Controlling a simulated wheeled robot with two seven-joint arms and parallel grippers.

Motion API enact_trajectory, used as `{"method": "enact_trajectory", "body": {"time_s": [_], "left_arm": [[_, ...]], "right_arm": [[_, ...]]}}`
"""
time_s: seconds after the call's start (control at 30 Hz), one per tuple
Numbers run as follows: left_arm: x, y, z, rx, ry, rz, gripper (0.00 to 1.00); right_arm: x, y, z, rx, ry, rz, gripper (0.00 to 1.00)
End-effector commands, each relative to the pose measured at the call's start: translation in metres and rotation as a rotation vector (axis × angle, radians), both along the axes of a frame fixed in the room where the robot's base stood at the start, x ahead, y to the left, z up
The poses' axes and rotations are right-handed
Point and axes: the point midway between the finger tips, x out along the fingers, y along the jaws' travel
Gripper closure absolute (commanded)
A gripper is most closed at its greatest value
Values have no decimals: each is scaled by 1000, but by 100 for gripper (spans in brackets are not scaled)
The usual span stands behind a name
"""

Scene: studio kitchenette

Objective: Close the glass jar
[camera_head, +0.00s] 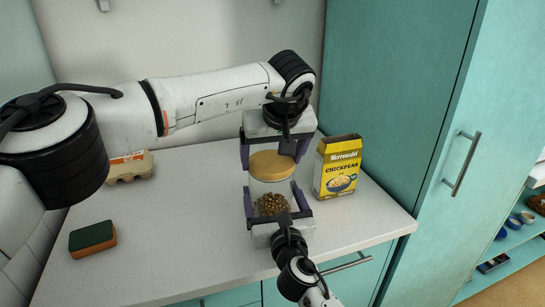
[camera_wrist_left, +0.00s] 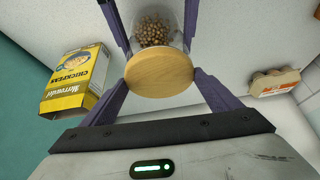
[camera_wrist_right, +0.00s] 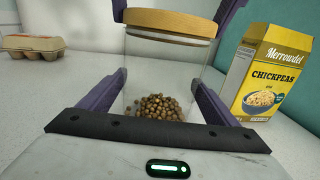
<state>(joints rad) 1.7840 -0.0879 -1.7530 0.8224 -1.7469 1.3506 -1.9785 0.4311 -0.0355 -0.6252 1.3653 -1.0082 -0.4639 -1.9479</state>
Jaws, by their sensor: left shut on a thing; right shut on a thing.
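The glass jar (camera_head: 268,188) stands upright near the front of the counter, with chickpeas (camera_head: 271,205) in its lower part. Its round wooden lid (camera_head: 273,164) is at the jar's mouth. In the right wrist view the lid (camera_wrist_right: 170,20) sits level over the glass (camera_wrist_right: 165,72), with a pale ring under the wood. I cannot tell whether it is fully seated. My left gripper (camera_head: 271,154) comes from above and behind and is shut on the lid. My right gripper (camera_head: 274,199) comes from the front and is shut on the jar's body.
A yellow chickpea box (camera_head: 338,168) stands close to the right of the jar. An egg carton (camera_head: 130,167) is at the back left and a green-and-brown sponge (camera_head: 92,239) at the front left. The counter (camera_head: 185,215) between them and the jar is clear.

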Motion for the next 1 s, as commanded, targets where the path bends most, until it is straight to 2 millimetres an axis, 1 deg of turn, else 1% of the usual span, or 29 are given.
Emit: {"method": "enact_trajectory", "body": {"time_s": [0.17,0.53,1.0], "left_arm": [[0,1,-1,3,4,2,42],[-1,0,6,4,-9,1,42],[-1,0,7,2,-12,1,42]], "right_arm": [[0,0,2,5,-2,0,57],[1,0,1,3,0,-1,57],[1,-1,1,1,0,-2,57]]}}
